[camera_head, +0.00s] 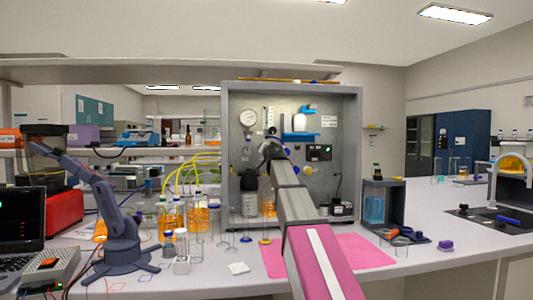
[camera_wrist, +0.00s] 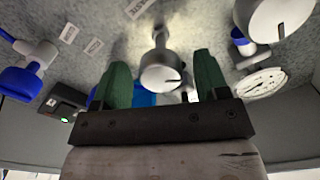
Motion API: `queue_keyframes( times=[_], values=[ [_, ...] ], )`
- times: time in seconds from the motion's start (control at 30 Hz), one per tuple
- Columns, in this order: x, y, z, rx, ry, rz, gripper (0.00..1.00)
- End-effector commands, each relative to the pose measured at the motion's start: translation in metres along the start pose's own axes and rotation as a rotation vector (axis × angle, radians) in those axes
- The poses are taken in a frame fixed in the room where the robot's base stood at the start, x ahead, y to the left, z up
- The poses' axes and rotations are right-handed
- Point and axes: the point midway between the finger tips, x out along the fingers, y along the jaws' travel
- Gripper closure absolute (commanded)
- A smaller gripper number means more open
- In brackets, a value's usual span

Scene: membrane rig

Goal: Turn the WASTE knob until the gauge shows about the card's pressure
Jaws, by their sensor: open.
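The rig's panel (camera_head: 290,150) stands upright on the bench, with a round white pressure gauge (camera_head: 248,117) at its upper left. The gauge (camera_wrist: 262,83) is at the right in the wrist view; its reading is too small to tell. My gripper (camera_wrist: 162,62) is open, its two green fingers on either side of a pale round knob (camera_wrist: 160,77) on a metal stem.
A second pale knob (camera_wrist: 275,18) is close at the upper right in the wrist view. Blue-handled valves (camera_wrist: 22,78) are at the left. Bottles of orange liquid (camera_head: 172,214) stand left of the rig. A pink mat (camera_head: 362,250) lies in front.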

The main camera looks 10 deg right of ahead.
Motion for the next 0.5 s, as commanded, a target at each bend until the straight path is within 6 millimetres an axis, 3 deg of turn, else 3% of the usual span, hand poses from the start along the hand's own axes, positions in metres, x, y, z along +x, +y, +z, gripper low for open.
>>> queue_keyframes(
  times=[0.03,0.2,0.5],
  values=[
    [0.012,-0.001,-0.001,0.0,0.0,0.0,0.32],
    [0.029,0.0,-0.001,0.0,0.001,0.0,0.32],
    [0.031,0.0,0.0,0.0,0.001,0.0,0.32]
  ],
)
